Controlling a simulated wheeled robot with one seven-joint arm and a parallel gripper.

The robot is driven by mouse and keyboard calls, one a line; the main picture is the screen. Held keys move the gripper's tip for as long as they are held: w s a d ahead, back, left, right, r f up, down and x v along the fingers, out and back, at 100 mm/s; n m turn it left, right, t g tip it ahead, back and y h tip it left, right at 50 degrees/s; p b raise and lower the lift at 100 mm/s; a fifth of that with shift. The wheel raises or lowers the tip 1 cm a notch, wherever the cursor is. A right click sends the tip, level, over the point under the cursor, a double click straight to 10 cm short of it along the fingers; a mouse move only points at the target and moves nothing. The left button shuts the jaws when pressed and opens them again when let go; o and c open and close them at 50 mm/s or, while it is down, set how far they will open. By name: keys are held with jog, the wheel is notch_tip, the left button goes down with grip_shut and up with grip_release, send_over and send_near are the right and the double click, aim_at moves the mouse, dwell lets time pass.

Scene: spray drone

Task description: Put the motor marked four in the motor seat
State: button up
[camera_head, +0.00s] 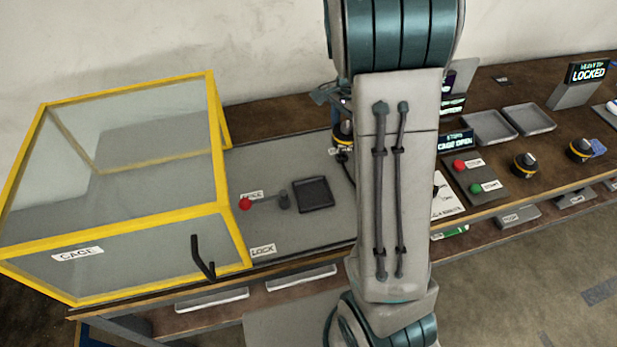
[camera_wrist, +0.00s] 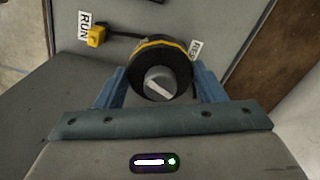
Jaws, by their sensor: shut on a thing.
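My gripper (camera_wrist: 161,72) is shut on a motor (camera_wrist: 164,78) in the wrist view, with a blue finger on either side of it. The motor is a black round body with a yellow band and a grey knob-like top; I can read no number on it. In the head view a yellow-banded black piece (camera_head: 343,133), apparently this motor, shows at the left edge of my arm, over the far part of the grey panel. My arm hides most of the gripper there. I cannot make out the motor seat; whether the motor touches the panel is unclear.
A yellow-framed clear cage (camera_head: 120,180) stands at left. The grey panel (camera_head: 290,225) bears a red-knobbed lever (camera_head: 246,204) and a dark square tray (camera_head: 314,194). Two other yellow-banded motors (camera_head: 525,165) (camera_head: 581,150) stand at right. Displays read "CAGE OPEN" (camera_head: 456,142) and "LOCKED" (camera_head: 588,72).

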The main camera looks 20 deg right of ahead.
jog(key=s+a+f, duration=0.2)
jog(key=a, duration=0.1)
jog(key=s+a+f+p, duration=0.1)
jog(key=s+a+f, duration=0.1)
jog(key=a, duration=0.1)
jog(key=s+a+f+p, duration=0.1)
jog(key=a+f, duration=0.1)
jog(key=a, duration=0.2)
jog(key=shift+s+f, duration=0.25)
jog(key=shift+s, duration=0.15)
jog(key=shift+f, duration=2.1)
jog(key=shift+f, duration=0.1)
jog(key=o, duration=1.4)
